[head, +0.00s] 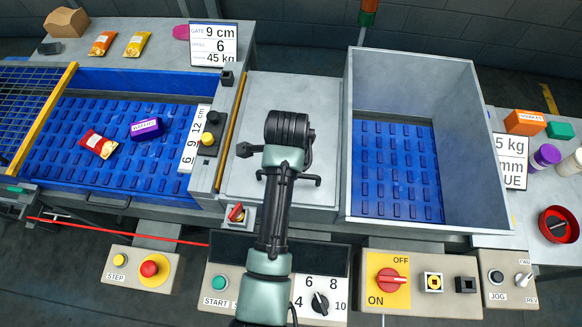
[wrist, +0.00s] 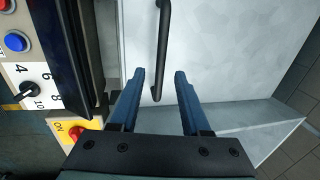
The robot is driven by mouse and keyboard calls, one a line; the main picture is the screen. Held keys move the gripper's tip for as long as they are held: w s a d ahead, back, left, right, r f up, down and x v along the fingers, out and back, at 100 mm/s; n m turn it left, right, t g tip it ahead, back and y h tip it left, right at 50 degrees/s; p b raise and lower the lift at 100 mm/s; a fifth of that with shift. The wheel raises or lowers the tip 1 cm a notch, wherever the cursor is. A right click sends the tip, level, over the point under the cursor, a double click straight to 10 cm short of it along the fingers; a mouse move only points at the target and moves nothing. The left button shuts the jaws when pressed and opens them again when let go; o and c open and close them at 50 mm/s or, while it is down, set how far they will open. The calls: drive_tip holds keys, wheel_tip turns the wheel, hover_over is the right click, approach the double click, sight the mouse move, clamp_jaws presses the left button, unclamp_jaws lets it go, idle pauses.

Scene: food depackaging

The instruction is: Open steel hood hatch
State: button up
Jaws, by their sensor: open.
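The steel hood (head: 235,120) is a light grey box between the two blue belts in the head view, and its hatch looks shut. In the wrist view the pale hatch panel (wrist: 225,60) carries a long black bar handle (wrist: 162,40). The handle also shows partly past my arm in the head view (head: 316,181). My gripper (wrist: 160,73) is open and empty. The handle's near end appears between its two blue fingers in the wrist view; whether it is really between them in depth I cannot tell. My arm hides the fingers in the head view.
A deep grey bin (head: 480,200) stands right of the hood. A yellow-edged gate (head: 231,130) and height sign (head: 195,140) stand at its left. Control boxes with an ON/OFF switch (head: 389,280) and numbered dial (head: 320,303) sit in front, near my arm.

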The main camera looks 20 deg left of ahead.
drive_tip(key=shift+w+f, duration=0.15)
drive_tip(key=shift+f, duration=0.65)
drive_tip(key=shift+w+f, duration=0.15)
drive_tip(key=shift+f, duration=0.65)
clamp_jaws()
